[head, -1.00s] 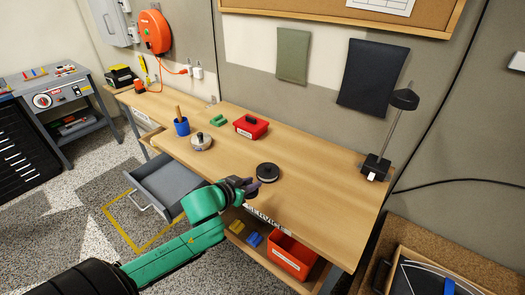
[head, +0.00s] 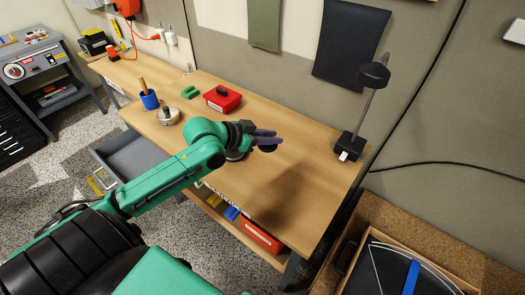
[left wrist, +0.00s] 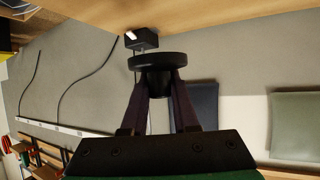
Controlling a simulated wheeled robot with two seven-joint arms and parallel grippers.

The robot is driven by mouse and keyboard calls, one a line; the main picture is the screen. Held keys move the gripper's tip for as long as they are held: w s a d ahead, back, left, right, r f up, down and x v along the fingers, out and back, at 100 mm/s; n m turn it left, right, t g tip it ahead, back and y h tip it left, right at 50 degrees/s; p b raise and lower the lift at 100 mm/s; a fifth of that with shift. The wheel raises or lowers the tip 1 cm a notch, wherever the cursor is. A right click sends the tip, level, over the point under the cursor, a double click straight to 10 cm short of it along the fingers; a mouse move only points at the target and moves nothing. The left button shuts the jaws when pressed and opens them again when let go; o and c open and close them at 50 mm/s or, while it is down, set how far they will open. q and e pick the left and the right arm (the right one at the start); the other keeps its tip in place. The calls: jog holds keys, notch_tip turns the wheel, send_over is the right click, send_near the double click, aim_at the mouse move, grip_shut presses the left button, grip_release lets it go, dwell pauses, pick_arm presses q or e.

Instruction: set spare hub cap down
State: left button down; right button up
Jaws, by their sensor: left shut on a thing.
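My left gripper (head: 266,138) is shut on the spare hub cap (head: 268,149), a small black round piece, and holds it above the wooden workbench (head: 290,190). In the left wrist view the hub cap (left wrist: 158,60) shows as a flat black disc with its narrower stub between the two fingertips (left wrist: 160,88). Another dark round piece (head: 236,156) lies on the bench, mostly hidden behind the gripper. A silver round piece with a dark knob (head: 168,116) sits farther left on the bench. My right gripper is not in view.
A red case (head: 222,99), green blocks (head: 190,92) and a blue cup (head: 149,100) stand along the back and left. A black lamp (head: 350,145) stands at the right end. The bench between gripper and lamp is clear. A grey drawer (head: 140,157) hangs open.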

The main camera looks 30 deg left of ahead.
pick_arm(q)
send_over(270, 172)
notch_tip(270, 172, down, 6)
notch_tip(270, 172, down, 8)
jog(key=shift+f, duration=0.1)
jog(key=c, duration=0.7)
grip_release()
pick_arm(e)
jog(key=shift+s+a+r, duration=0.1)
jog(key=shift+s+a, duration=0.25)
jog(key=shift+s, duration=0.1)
